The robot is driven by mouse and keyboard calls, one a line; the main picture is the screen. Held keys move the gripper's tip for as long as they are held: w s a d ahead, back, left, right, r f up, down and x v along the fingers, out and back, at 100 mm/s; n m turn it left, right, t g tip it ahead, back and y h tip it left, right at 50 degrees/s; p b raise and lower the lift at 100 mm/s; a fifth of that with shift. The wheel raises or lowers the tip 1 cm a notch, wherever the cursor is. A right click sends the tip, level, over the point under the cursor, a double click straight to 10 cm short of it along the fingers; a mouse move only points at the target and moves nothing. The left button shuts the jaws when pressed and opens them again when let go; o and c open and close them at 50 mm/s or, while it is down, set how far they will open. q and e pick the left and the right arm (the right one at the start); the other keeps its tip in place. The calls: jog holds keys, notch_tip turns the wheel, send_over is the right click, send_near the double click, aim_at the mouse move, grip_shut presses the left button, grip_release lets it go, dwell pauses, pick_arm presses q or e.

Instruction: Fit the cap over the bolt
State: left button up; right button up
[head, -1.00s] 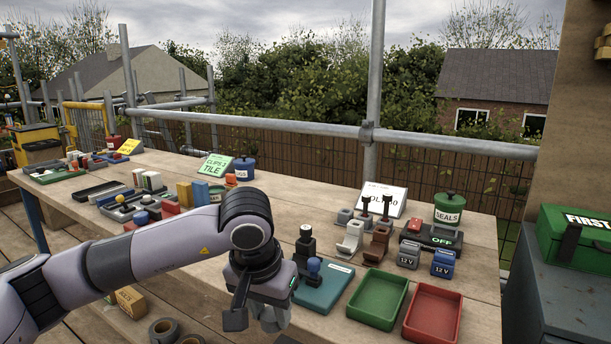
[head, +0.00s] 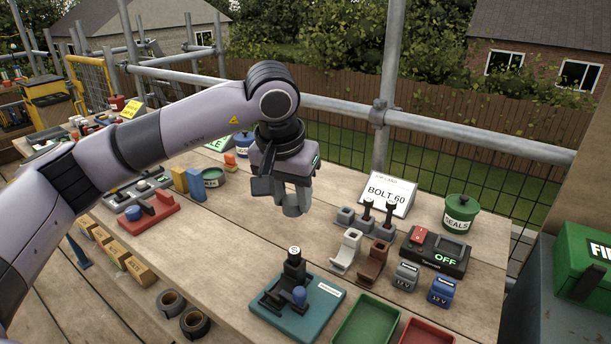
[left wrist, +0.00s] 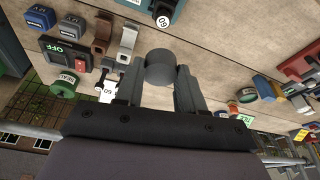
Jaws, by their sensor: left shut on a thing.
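My left gripper (head: 290,192) is shut on a grey round cap (head: 292,211) and holds it in the air above the bench. In the left wrist view the cap (left wrist: 160,67) sits between the two fingers (left wrist: 160,88). A black upright piece with a round white marked top (head: 294,250) stands on a teal board (head: 325,298), below the cap and apart from it; I take it for the bolt. Its white top also shows in the left wrist view (left wrist: 163,20). A blue knob (head: 299,294) is beside it on the board. My right gripper is not in view.
A "BOLT 60" sign (head: 388,194) stands behind a rack with two dark bolts (head: 367,210). Grey and brown brackets (head: 372,262), a switch box (head: 436,252), a green tray (head: 367,325) and a red tray (head: 427,333) are at the right.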

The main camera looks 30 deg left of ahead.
pick_arm(q)
jog(key=shift+w, duration=0.2)
jog(key=shift+s+f+b, duration=0.2)
jog(key=shift+f+b, duration=0.15)
jog(key=shift+f, duration=0.05)
jog(key=b, duration=0.4)
send_over(295, 250)
jog(key=shift+s+f, duration=0.15)
jog(key=shift+f, duration=1.35)
jog(key=shift+s+f, duration=0.15)
jog(key=shift+f, duration=1.35)
notch_tip(295, 250, down, 3)
jog(key=b, duration=0.2)
jog(key=shift+b, duration=0.35)
jog(key=shift+f, duration=0.25)
jog(key=shift+f+b, duration=0.35)
jog(key=shift+b, duration=0.2)
